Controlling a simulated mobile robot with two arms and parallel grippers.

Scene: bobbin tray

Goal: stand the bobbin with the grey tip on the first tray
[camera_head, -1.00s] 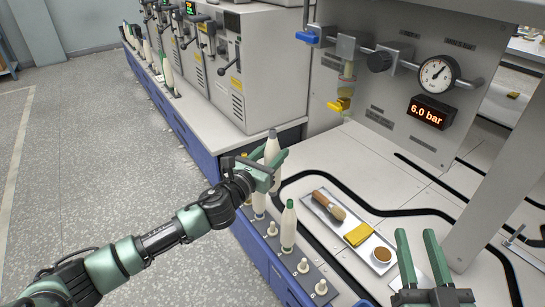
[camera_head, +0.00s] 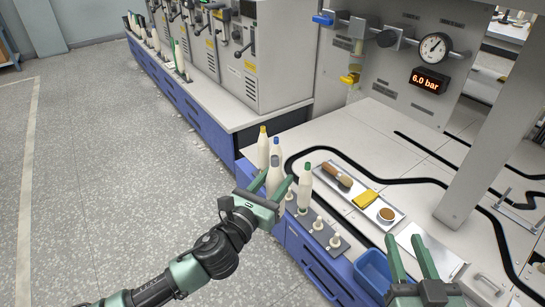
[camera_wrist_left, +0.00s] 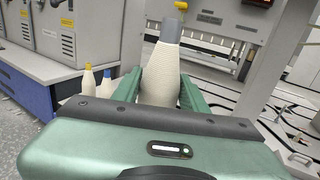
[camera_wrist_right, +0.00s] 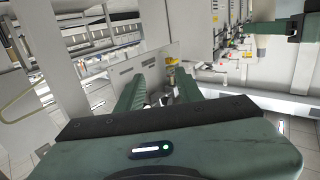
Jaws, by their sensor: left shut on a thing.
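My left gripper (camera_head: 272,190) is shut on the cream bobbin with the grey tip (camera_head: 275,174), held roughly upright. The same bobbin fills the middle of the left wrist view (camera_wrist_left: 162,75) between the fingers; its lower end is hidden. A grey tray with pegs (camera_head: 326,234) lies along the near bench edge, with bare pegs at its near end. A green-tipped bobbin (camera_head: 305,190) stands just right of my left gripper. Yellow-tipped (camera_head: 263,145) and blue-tipped (camera_head: 276,147) bobbins stand behind the held one. My right gripper (camera_head: 407,242) is open and empty above the bench.
A metal tray (camera_head: 393,207) holds a brush (camera_head: 338,175), a yellow cloth (camera_head: 365,199) and a round tin (camera_head: 386,214). A blue bin (camera_head: 372,268) is at the bench front. More bobbins (camera_head: 179,58) stand along the far bench by the grey machines.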

